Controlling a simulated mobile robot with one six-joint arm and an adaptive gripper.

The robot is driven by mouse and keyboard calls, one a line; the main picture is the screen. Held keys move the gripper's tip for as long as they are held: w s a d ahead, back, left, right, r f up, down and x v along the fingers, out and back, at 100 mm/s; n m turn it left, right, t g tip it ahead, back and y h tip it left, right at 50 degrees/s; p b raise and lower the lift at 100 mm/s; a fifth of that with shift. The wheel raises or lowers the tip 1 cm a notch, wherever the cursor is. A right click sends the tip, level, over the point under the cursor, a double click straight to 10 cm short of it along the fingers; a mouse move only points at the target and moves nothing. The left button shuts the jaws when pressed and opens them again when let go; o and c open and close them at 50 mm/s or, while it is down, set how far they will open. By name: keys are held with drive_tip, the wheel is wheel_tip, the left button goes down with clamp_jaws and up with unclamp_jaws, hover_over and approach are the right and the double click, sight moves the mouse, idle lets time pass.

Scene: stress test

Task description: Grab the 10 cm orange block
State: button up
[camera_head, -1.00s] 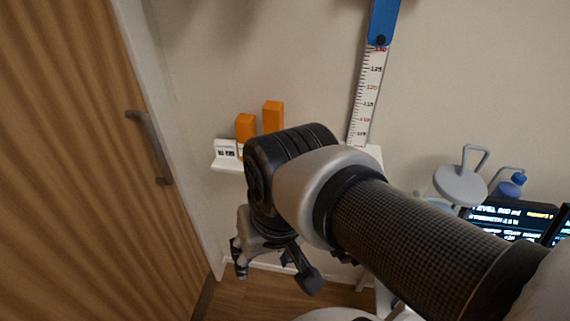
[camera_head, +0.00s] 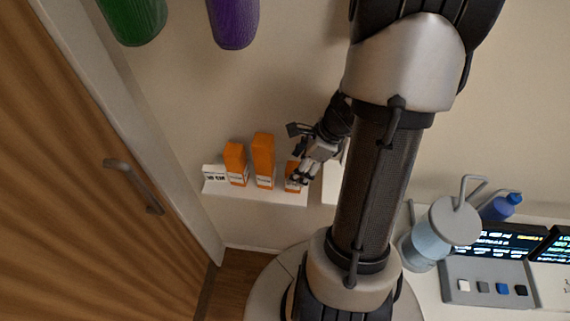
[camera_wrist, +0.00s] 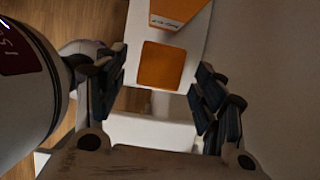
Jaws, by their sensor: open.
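Three orange blocks of different heights stand on a small white shelf (camera_head: 250,196): a medium one on the left (camera_head: 235,163), the tallest in the middle (camera_head: 262,160), and a short one on the right (camera_head: 291,184). A sign (camera_head: 215,178) at the shelf's left end seems to read 10 CM; block labels are too small to read. My gripper (camera_head: 299,172) is at the short block and partly hides it. In the wrist view, my open gripper (camera_wrist: 158,77) has fingers on both sides of an orange block's square face (camera_wrist: 161,66), with no visible contact. Another labelled orange block (camera_wrist: 178,12) is just beyond.
A wooden door with a handle (camera_head: 134,184) is at the left. Green (camera_head: 133,18) and purple (camera_head: 233,22) objects are above the shelf. A lidded container (camera_head: 430,240), a blue-capped bottle (camera_head: 500,207) and a button panel (camera_head: 490,288) are at the right.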

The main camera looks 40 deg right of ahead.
drive_tip(key=b+x, duration=0.3)
drive_tip(key=x, duration=0.4)
drive_tip(key=shift+w+a+r, duration=0.15)
drive_tip(key=shift+w+r, duration=0.05)
drive_tip(key=shift+c, duration=0.5)
drive_tip(key=c, duration=1.2)
drive_tip(key=shift+r+p, duration=0.25)
drive_tip(key=shift+p, duration=0.1)
